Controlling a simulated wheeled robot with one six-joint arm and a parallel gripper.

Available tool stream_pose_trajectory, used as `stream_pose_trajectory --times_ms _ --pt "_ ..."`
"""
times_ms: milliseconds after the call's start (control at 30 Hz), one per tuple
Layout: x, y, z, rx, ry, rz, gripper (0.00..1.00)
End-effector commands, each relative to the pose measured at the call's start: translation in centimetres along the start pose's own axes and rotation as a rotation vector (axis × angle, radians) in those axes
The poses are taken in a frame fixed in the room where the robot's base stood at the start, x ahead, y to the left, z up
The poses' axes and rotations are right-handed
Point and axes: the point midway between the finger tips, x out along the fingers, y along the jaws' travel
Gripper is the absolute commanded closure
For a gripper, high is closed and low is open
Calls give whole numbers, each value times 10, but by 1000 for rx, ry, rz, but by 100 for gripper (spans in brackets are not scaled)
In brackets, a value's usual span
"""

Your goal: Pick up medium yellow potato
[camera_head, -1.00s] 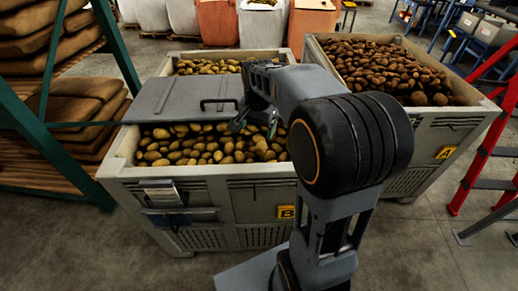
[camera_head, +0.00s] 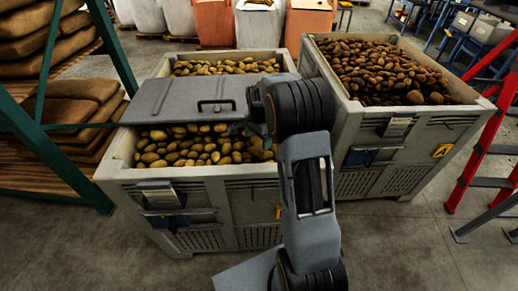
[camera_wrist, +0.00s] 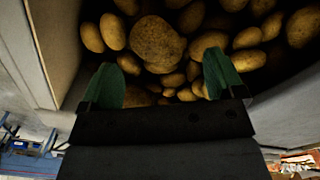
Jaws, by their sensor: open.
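Yellow potatoes of mixed sizes fill the left crate; the heap (camera_head: 190,146) shows in the head view in front of a grey lid. In the wrist view a large yellow potato (camera_wrist: 157,44) lies just beyond my gripper (camera_wrist: 166,78), with smaller ones around it. A medium potato (camera_wrist: 113,31) lies left of it and another (camera_wrist: 209,45) lies behind the right fingertip. Which one is the task's medium potato I cannot tell. My gripper's green fingers are apart with nothing held between them. In the head view my arm mostly hides the gripper.
The left crate (camera_head: 112,172) has a grey lid (camera_head: 170,101) with a black handle across its middle. Its wall (camera_wrist: 55,40) is close on the left in the wrist view. A second crate (camera_head: 478,112) of brown potatoes stands right; a red ladder (camera_head: 484,150) stands beyond it.

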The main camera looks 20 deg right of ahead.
Motion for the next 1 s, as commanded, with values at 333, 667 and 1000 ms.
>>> stream_pose_trajectory --times_ms 333,667,1000 --pt "37 3 2 -1 -2 3 12" --pt "54 2 1 -1 0 -1 12" --pt "53 2 2 -1 0 -1 32"
